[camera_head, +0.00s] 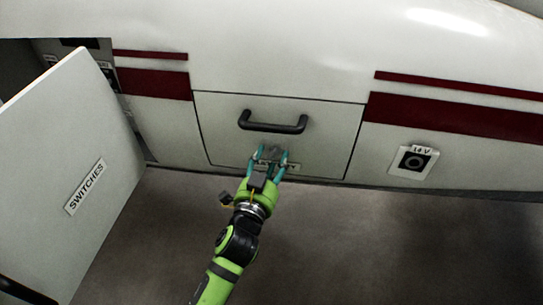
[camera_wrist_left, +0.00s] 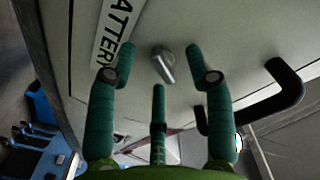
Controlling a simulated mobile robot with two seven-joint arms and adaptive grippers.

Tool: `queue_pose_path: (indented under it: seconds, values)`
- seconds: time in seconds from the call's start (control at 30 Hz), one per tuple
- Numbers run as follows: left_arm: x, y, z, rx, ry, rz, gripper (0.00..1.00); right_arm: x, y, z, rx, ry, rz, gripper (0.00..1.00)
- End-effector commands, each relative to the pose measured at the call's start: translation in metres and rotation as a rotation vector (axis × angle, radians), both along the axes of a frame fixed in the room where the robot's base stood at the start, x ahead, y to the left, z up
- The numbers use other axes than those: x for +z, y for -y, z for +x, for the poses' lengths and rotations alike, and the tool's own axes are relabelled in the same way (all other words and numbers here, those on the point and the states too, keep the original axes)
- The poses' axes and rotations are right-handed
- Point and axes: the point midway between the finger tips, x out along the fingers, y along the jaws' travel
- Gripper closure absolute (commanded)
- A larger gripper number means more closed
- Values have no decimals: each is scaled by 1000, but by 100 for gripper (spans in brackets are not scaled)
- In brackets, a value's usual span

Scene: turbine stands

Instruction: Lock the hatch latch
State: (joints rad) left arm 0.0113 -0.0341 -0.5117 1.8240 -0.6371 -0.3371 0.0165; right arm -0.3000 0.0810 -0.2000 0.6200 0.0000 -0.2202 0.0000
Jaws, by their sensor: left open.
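The battery hatch (camera_head: 225,125) is a white panel, closed flush in the side of the white body, with a black bar handle (camera_head: 273,122) across its upper middle. Its latch is a small grey knob (camera_head: 275,153) low on the panel beside the battery label; it shows larger in the left wrist view (camera_wrist_left: 163,66). My left gripper (camera_head: 268,155) is open at the hatch's lower part, its teal fingers spread on both sides of the latch. In the left wrist view the latch lies between and beyond the fingertips (camera_wrist_left: 160,78). I cannot tell whether any finger touches it. My right gripper is not in view.
An open white door labelled SWITCHES (camera_head: 75,165) stands out at the left. A 14 V socket plate (camera_head: 413,162) is on the body to the right. The grey floor (camera_head: 370,250) below the hatch is clear on the right.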

Motion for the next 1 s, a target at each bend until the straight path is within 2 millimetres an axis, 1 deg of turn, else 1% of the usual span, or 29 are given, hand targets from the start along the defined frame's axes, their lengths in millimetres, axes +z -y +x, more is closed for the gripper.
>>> queue_pose_path:
  seconds: [0.5, 0.63, 0.87, 0.97, 1.0]
  values:
    - [0, -13, -39, 0, -1, 1, 48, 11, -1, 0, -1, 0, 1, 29]
    - [0, -14, -44, 0, 0, 1, 48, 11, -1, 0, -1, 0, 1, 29]
    - [0, -15, -44, 0, 0, 1, 48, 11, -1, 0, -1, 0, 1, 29]
    - [-2, -15, -44, 0, -3, 2, 48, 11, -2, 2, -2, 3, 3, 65]
    - [-5, -15, -44, 0, -9, 3, 48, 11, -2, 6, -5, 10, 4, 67]
